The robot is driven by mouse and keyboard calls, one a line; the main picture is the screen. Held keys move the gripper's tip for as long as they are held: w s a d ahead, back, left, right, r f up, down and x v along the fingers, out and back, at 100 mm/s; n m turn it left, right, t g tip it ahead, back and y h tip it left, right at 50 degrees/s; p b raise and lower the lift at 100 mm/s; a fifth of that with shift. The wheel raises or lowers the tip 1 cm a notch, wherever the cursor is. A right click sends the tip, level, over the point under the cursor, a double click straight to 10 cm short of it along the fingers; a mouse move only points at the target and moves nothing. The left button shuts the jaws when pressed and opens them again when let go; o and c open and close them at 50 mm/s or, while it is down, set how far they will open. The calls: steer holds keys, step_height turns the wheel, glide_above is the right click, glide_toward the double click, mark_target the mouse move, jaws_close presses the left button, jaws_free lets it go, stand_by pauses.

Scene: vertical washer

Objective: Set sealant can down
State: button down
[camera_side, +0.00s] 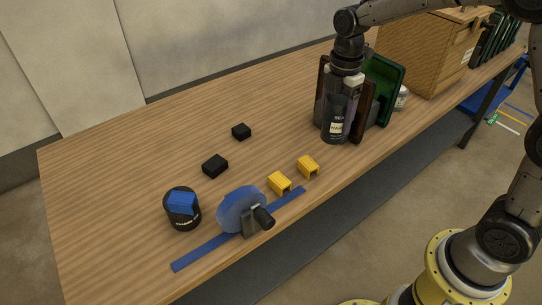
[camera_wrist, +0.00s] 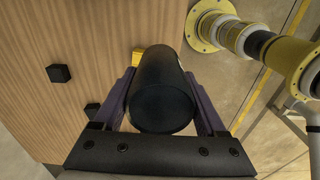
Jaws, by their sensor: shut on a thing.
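The sealant can (camera_side: 336,122), a dark cylinder with a pale label, is at the right part of the table in the side view. It also fills the middle of the wrist view (camera_wrist: 162,88), seen end-on. My gripper (camera_side: 343,108) is shut on it from above, with a finger on each side; both fingers show in the wrist view (camera_wrist: 163,100). The can looks about upright. Its base is at or close to the wooden table (camera_side: 130,160); I cannot tell whether it touches.
A green bin (camera_side: 385,85) and a wooden crate (camera_side: 425,55) stand behind and right of the can. Two yellow blocks (camera_side: 279,183), two black blocks (camera_side: 215,166), a blue disc (camera_side: 240,210) on a blue strip, and a black can (camera_side: 183,214) topped with blue lie left. Bare wood lies between.

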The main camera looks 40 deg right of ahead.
steer(key=a+n, duration=0.2)
steer(key=a, duration=0.8)
steer(key=shift+w+a+f, duration=0.6)
steer(key=shift+w+f, duration=1.55)
steer(key=shift+w+a+f, duration=0.6)
steer(key=shift+w+f, duration=1.55)
steer(key=shift+w, duration=0.05)
steer(key=shift+w+a+f, duration=0.6)
steer(key=shift+w+f, duration=1.55)
steer(key=shift+f, duration=0.15)
jaws_free()
step_height(320, 180, up, 12)
